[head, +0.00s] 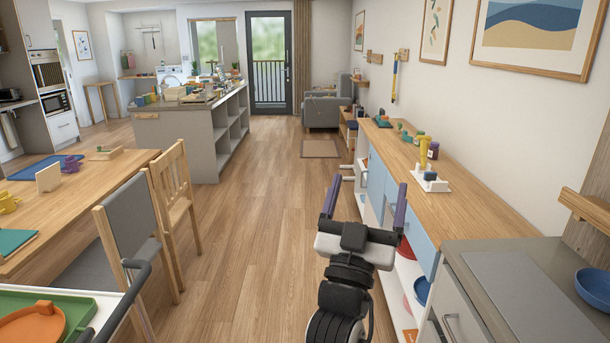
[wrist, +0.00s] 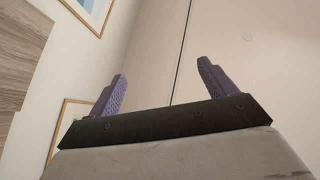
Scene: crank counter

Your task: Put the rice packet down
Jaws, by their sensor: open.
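My gripper (head: 364,200) is raised over the floor, to the left of the long wooden counter (head: 466,209). Its two purple fingers stand wide apart with nothing between them. The wrist view also shows my gripper (wrist: 162,92) open and empty, against wall and ceiling. I cannot make out a rice packet in either view. Small items on the counter and on the far island are too small to tell apart.
A grey worktop (head: 485,270) with a blue bowl (head: 594,287) is at the right. A wooden table (head: 75,195) and chairs (head: 172,185) stand at the left. A cart with a green tray (head: 75,315) is at lower left. The floor (head: 255,230) between is clear.

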